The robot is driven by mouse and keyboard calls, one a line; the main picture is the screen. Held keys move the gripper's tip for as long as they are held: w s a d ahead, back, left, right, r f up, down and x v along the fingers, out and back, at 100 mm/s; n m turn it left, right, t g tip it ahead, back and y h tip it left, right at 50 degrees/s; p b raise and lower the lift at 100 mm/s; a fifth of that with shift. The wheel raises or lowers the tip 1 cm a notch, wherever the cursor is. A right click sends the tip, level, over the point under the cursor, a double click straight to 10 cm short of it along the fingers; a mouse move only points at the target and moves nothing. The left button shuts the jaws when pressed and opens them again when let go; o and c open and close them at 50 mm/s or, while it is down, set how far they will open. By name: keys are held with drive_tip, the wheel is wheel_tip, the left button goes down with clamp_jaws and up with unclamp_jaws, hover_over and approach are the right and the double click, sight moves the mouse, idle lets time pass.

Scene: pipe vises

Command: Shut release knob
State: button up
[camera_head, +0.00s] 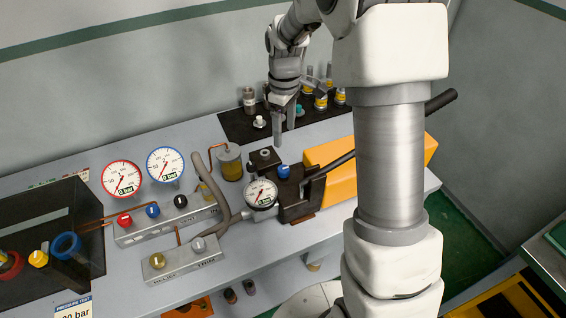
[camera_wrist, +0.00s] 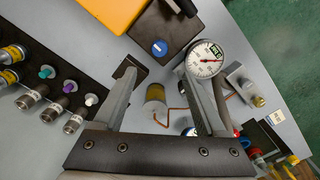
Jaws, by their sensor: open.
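A small blue knob (camera_head: 283,171) sits on the dark block of a hand pump (camera_head: 296,202), beside a round white gauge (camera_head: 261,193). It looks like the release knob, but I can read no label on it. In the wrist view the blue knob (camera_wrist: 160,47) shows a white mark on its top, beyond the fingertips. My gripper (camera_head: 285,138) is open and empty, pointing down above and behind the pump. The wrist view also shows my open gripper (camera_wrist: 163,78), with bare bench and a brass-coloured cylinder (camera_wrist: 155,103) between its fingers. The fingers touch nothing that I can see.
A yellow pump body (camera_head: 330,165) and dark lever lie right of the knob. A manifold (camera_head: 165,219) with red, blue and black knobs and two larger gauges stands left. A lower block (camera_head: 183,262) has yellow and grey knobs. Fittings stand on a black mat (camera_head: 240,128) behind.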

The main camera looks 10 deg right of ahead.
sight(284, 169)
wheel_tip(284, 169, down, 14)
drive_tip(key=shift+r+p, duration=0.1)
drive_tip(key=shift+p, duration=0.55)
clamp_jaws()
